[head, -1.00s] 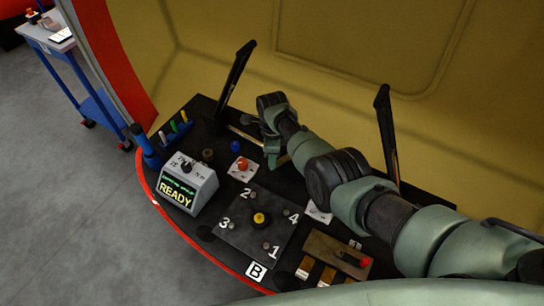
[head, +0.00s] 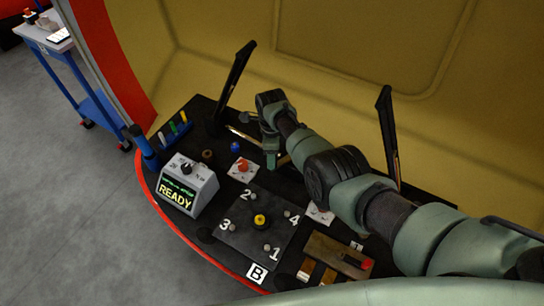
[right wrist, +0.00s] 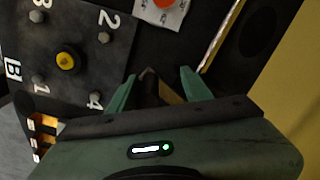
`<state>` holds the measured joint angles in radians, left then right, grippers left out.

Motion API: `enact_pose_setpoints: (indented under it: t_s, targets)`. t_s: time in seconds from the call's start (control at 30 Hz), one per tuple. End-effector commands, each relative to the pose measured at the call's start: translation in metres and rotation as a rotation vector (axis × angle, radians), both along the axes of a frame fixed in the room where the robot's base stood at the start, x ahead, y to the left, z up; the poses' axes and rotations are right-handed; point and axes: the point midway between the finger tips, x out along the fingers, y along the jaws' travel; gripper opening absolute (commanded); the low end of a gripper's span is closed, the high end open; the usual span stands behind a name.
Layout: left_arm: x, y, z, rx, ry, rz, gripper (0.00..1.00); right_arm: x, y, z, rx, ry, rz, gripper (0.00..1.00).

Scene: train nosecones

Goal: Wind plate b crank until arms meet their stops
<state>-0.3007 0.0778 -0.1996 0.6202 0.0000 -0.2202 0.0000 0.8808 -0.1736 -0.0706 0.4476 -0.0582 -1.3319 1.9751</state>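Plate B (head: 240,238) is a dark square plate with a yellow centre knob (head: 260,220) and bolts numbered 1 to 4 around it. The plate also shows at the upper left of the right wrist view (right wrist: 75,28), with its yellow knob (right wrist: 66,60). My right gripper (head: 272,160) hangs above the console beyond the plate's far side. In the right wrist view its green fingers (right wrist: 158,86) are spread, beside bolt 4. A dark, tan-edged shape shows between them; I cannot tell what it is or whether it is touched. I cannot make out a separate crank. My left gripper is out of view.
A grey box reading READY (head: 188,190) stands left of the plate. A red button (head: 243,166) lies beyond it. Two tall black levers (head: 237,80) (head: 387,130) rise from the console. A brown bracket with a red tip (head: 338,255) is at right. A yellow wall stands behind.

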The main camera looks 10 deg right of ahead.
Motion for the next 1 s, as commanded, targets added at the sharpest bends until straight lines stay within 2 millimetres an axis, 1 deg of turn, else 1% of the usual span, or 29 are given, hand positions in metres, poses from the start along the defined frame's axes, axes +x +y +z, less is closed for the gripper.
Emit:
enact_pose_setpoints:
  t_s: [0.37,0.47,0.57,0.67,0.83,1.0]
  targets:
    - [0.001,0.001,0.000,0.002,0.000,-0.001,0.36,-0.002,0.000,-0.002,0.000,0.004,0.000,0.43]
    - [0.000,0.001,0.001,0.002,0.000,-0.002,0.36,-0.002,0.000,0.000,0.000,0.004,0.000,0.43]
    - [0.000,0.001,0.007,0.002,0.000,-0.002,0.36,-0.002,0.000,0.011,0.000,0.004,0.000,0.43]
    - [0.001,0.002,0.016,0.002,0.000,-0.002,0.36,-0.001,0.000,0.029,0.001,0.001,0.000,0.43]
    - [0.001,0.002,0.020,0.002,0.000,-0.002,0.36,-0.001,0.001,0.056,0.001,0.000,0.000,0.43]
    - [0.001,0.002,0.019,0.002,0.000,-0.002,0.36,-0.001,0.000,0.072,0.000,0.001,0.000,0.43]
